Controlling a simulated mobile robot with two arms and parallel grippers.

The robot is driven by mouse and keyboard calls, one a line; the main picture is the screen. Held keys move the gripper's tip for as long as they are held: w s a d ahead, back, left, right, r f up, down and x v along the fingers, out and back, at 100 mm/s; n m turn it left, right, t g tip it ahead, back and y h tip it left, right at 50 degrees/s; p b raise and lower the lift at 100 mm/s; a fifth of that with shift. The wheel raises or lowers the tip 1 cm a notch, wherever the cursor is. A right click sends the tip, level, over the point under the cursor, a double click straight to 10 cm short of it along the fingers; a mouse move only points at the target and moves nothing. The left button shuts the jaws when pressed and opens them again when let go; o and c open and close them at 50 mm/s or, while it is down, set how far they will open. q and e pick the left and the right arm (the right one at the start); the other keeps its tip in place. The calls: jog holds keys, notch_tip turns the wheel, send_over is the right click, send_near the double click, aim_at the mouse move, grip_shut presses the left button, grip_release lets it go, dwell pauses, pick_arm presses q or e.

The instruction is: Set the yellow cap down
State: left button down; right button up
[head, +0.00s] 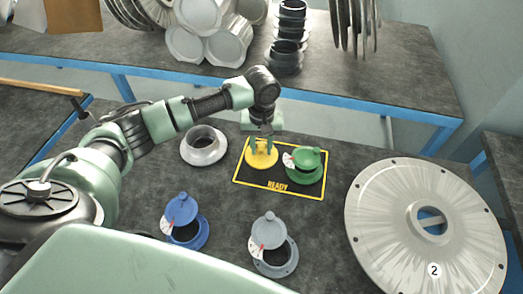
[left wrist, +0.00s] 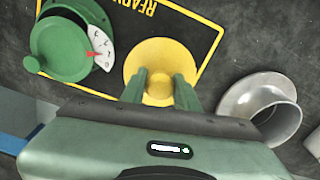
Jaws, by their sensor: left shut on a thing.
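The yellow cap (head: 261,158) is a round disc with a raised middle. It is on or just above the READY mat (head: 305,192), near its left side; I cannot tell if it touches the mat. My left gripper (head: 262,146) is shut on the cap from above, and its green fingers hide part of it. In the left wrist view the cap (left wrist: 160,64) shows between the fingertips (left wrist: 160,92). The right gripper is not in view.
A green valve (head: 306,165) stands on the mat, right of the cap. A grey flanged ring (head: 204,146) lies left of the mat. Blue (head: 184,222) and grey (head: 272,246) valves stand in front. A large round plate (head: 380,222) fills the right.

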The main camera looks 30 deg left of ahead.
aim_at(262, 145)
pick_arm(q)
jog(key=shift+f, duration=1.1)
jog(key=c, duration=1)
grip_release()
jog(key=shift+f, duration=0.15)
jog(key=shift+c, duration=0.2)
notch_tip(262, 145, up, 12)
jog(key=shift+r+b, duration=0.2)
jog(key=shift+b, duration=0.1)
